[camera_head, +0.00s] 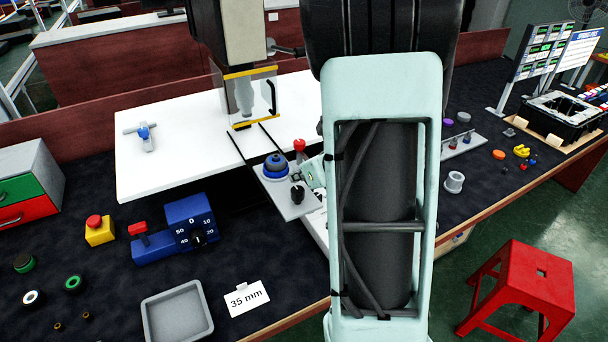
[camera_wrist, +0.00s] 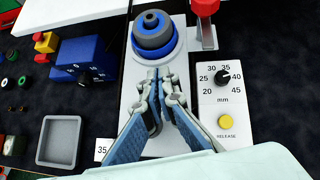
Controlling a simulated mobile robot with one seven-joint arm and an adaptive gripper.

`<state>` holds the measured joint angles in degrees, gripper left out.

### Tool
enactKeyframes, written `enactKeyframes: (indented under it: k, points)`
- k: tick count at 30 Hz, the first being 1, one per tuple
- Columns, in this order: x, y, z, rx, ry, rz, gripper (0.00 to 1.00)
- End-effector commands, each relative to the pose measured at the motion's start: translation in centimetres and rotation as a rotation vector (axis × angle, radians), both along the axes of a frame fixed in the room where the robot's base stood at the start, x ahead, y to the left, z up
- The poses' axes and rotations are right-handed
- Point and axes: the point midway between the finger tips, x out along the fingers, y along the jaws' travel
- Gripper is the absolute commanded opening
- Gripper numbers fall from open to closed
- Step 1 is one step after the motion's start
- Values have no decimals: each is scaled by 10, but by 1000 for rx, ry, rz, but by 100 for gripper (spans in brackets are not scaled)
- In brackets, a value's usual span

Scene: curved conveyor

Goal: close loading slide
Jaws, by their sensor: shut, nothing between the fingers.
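The loading slide appears to be the pale grey plate (camera_head: 285,207), drawn out in front of the press (camera_head: 240,95). A stack of blue and grey rings (camera_head: 275,165) sits at its far end, and a black knob (camera_head: 297,192) stands nearer the front edge. In the wrist view the slide (camera_wrist: 136,70) runs under my fingers, with the ring stack (camera_wrist: 152,35) just beyond the fingertips. My gripper (camera_wrist: 160,76) is shut and empty above the slide; contact cannot be told. In the head view it is partly hidden by my arm.
A red-handled clamp (camera_wrist: 206,25) and a panel with a mm dial and a yellow RELEASE button (camera_wrist: 226,122) stand right of the slide. A blue dial box (camera_head: 175,230), a grey tray (camera_head: 178,312) and a "35 mm" card (camera_head: 246,298) lie left. A red stool (camera_head: 530,280) stands right.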

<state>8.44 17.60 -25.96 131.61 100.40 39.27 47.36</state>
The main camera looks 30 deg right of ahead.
Motion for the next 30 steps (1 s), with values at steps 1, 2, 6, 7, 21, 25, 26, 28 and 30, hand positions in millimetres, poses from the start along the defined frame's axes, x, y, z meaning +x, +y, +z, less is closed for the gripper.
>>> enactKeyframes:
  k: [1, 2, 6, 7, 21, 25, 26, 28, 30]
  points:
    - [5, 2, -7, 1, 3, 3, 0]
    - [7, 3, -8, 0, 2, 2, 0]
    - [17, 4, -16, 0, 1, 1, 0]
    - [18, 5, -17, 0, 1, 1, 0]
    - [22, 5, -20, 0, -1, 1, 0]
    - [26, 5, -20, 0, -1, 1, 0]
    - [28, 5, -20, -1, -1, 1, 0]
    - [36, 6, -20, -2, -1, 2, 0]
    - [46, 6, -20, -1, -1, 3, 0]
